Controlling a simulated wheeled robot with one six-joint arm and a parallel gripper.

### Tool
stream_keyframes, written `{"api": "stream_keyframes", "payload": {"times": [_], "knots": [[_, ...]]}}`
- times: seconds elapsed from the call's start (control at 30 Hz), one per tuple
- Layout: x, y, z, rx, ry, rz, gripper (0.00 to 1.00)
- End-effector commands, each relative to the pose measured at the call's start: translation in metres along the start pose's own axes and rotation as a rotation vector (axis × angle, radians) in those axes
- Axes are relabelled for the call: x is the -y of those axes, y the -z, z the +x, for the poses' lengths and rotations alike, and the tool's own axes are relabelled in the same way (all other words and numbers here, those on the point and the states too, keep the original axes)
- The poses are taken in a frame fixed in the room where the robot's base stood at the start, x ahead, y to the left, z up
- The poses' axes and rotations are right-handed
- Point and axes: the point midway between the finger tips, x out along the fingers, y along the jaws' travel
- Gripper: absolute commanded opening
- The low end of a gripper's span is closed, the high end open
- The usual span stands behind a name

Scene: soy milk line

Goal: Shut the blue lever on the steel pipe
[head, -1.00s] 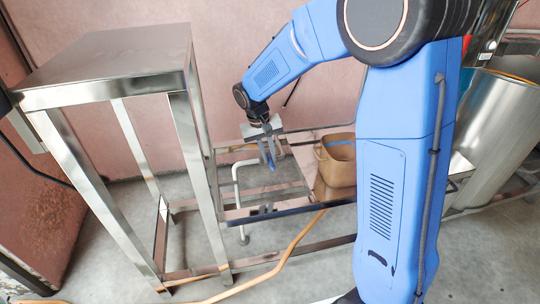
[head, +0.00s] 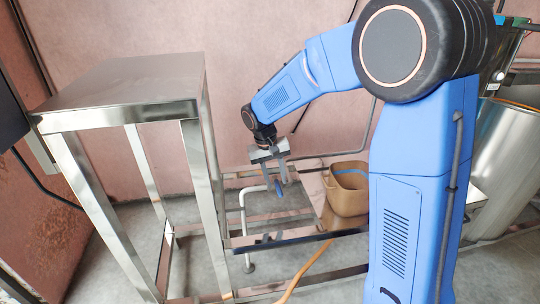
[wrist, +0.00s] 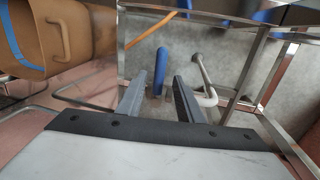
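The blue lever (wrist: 161,68) stands out in the wrist view, between and beyond my two fingertips. It also shows in the head view (head: 279,189), just at my fingertips. A pale bent pipe (wrist: 205,82) runs to the right of the lever in the wrist view, and it shows left of my gripper in the head view (head: 243,205). My gripper (head: 277,182) points down with its fingers apart, and nothing is held. In the wrist view the gripper (wrist: 159,78) frames the lever, but I cannot tell whether either finger touches it. The lever's lower joint is unclear.
A tall steel stand (head: 130,80) is left of my gripper. A brown bucket (head: 347,195) sits on the low steel frame to the right, and also shows in the wrist view (wrist: 80,25). An orange hose (head: 308,268) crosses the floor. The pink wall is behind.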

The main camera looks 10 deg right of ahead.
Motion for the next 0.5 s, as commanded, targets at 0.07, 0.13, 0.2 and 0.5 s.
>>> {"api": "stream_keyframes", "payload": {"times": [0.07, 0.13, 0.2, 0.5], "knots": [[0.001, 0.001, -0.016, -0.004, 0.001, 0.000, 0.33], [0.001, 0.001, -0.030, -0.004, 0.002, 0.000, 0.33], [0.001, 0.001, -0.044, -0.004, 0.002, 0.001, 0.33], [0.001, 0.001, -0.104, -0.004, 0.002, 0.001, 0.33]]}}
